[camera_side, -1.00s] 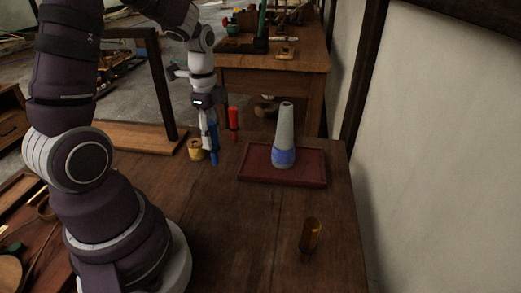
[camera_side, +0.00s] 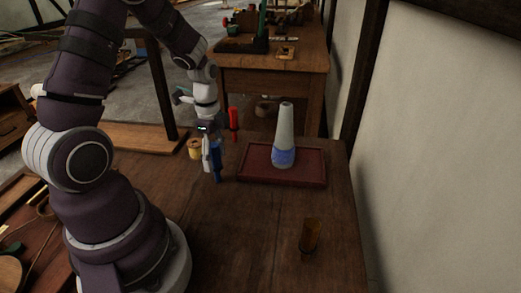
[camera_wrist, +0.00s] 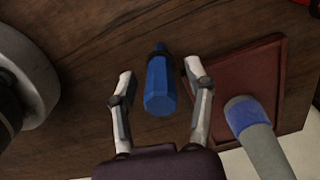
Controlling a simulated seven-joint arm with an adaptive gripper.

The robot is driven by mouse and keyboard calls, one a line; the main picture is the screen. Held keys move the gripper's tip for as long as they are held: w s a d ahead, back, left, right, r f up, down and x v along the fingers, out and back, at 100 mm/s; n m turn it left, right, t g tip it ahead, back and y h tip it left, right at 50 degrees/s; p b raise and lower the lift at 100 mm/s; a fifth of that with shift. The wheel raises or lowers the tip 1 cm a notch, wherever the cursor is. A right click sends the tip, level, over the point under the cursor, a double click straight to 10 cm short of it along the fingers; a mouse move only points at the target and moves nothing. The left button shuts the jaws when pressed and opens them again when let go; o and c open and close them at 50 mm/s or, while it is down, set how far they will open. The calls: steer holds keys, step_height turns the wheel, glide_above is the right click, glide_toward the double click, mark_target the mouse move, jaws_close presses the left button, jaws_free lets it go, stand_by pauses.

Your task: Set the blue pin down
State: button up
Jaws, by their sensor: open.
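The blue pin (camera_side: 216,165) stands about upright on the wooden table, just left of the red tray (camera_side: 250,178). In the wrist view the blue pin (camera_wrist: 160,85) lies between my two fingers with a gap on each side. My gripper (camera_side: 212,158) is around it and open; it also shows in the wrist view (camera_wrist: 157,78). In the side view the near finger covers part of the pin. Whether its lower end touches the table is hard to tell.
A grey cone with a blue band (camera_side: 284,135) stands on the tray. A red pin (camera_side: 234,120) and a yellow spool-like piece (camera_side: 195,149) stand behind my gripper. An amber cup (camera_side: 310,236) stands at the front right. The table's front middle is clear.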

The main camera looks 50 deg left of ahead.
steer(key=r, duration=1.2)
steer(key=shift+d+r, duration=0.35)
steer(key=s+d+r+n+t, duration=0.1)
steer(key=s+d+n+t, duration=0.1)
steer(key=d+n, duration=0.3)
steer(key=s+d+r+n+t, duration=0.2)
steer(key=d+n+t, duration=0.1)
steer(key=d+n, duration=0.2)
steer(key=shift+s+d+n+t, duration=0.15)
steer(key=shift+d+n+t, duration=0.15)
steer(key=shift+d+n, duration=0.15)
